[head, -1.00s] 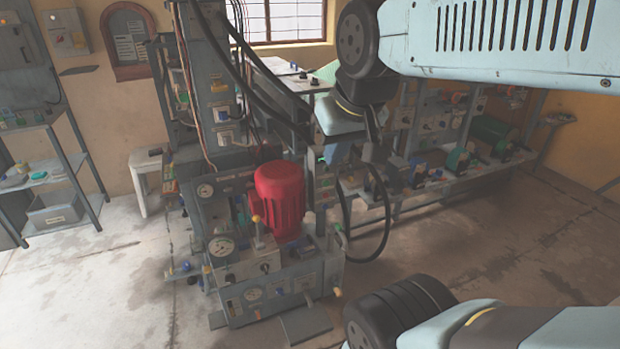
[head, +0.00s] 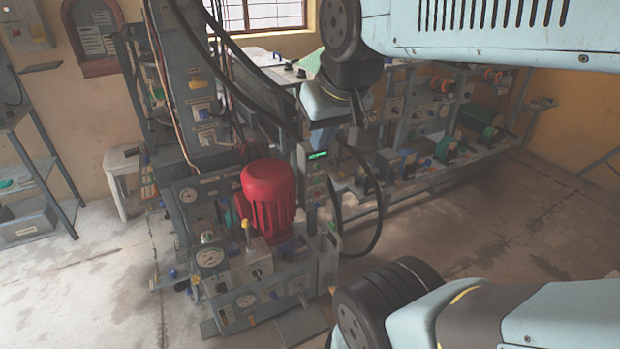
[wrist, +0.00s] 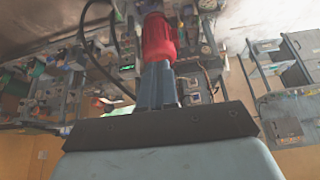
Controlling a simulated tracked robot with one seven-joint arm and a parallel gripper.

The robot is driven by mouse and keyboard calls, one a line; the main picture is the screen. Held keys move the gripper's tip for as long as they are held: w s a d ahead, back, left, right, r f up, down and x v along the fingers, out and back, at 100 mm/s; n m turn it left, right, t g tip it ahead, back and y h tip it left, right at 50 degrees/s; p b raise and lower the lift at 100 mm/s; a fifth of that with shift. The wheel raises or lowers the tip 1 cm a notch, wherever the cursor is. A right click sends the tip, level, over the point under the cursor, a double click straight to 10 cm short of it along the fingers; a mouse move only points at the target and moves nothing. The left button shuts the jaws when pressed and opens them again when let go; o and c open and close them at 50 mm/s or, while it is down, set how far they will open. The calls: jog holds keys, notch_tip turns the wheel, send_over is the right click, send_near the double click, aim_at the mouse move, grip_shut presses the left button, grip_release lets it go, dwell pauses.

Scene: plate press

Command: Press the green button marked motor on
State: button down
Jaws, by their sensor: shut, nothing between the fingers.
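The press (head: 215,250) stands left of centre in the head view, with a red motor (head: 268,195) on it. A grey control box (head: 315,185) with a lit green display (head: 317,155) stands right of the motor. The individual button and its marking are too small to tell. My gripper (head: 319,138) is near the top of this box, and their exact gap cannot be told. In the wrist view my gripper's blue-grey fingers (wrist: 157,85) are together and empty, in front of the red motor (wrist: 159,38). The green display also shows in the wrist view (wrist: 127,56).
A black hose (head: 380,215) loops right of the control box. A bench with several devices (head: 440,165) runs along the back right. A white stool (head: 122,180) and a grey shelf (head: 45,180) stand at left. The floor in front is mostly clear.

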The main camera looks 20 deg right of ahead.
jog(key=w+d+f+m+t+h, duration=0.15)
jog(key=w+d+f, duration=0.3)
jog(key=w, duration=0.55)
jog(key=w+d+f+m+t, duration=0.1)
jog(key=w+d+f+m, duration=0.3)
jog(key=w, duration=0.6)
jog(key=w+d+f+m+t+h, duration=0.15)
jog(key=w+d, duration=0.35)
jog(key=w, duration=0.6)
jog(key=w+d+f+m+t+y, duration=0.1)
jog(key=w+d+f+t, duration=0.15)
jog(key=f, duration=0.45)
jog(key=w+d+f+m+t+y, duration=0.1)
jog(key=w+d+f+m, duration=0.2)
jog(key=f, duration=0.5)
jog(key=w+d+f+t+y, duration=0.1)
jog(key=w+d+f, duration=0.1)
jog(key=d+f, duration=0.35)
jog(key=s+f+m+t, duration=0.2)
jog(key=s+f+m, duration=0.1)
jog(key=f, duration=0.5)
jog(key=s+f+m+t, duration=0.2)
jog(key=s+f+m, duration=0.1)
jog(key=f, duration=0.6)
jog(key=shift+s+d+f+m+y, duration=0.15)
jog(key=shift+s+d+m+y, duration=0.15)
jog(key=shift+s+d, duration=0.25)
jog(key=shift+a, duration=0.15)
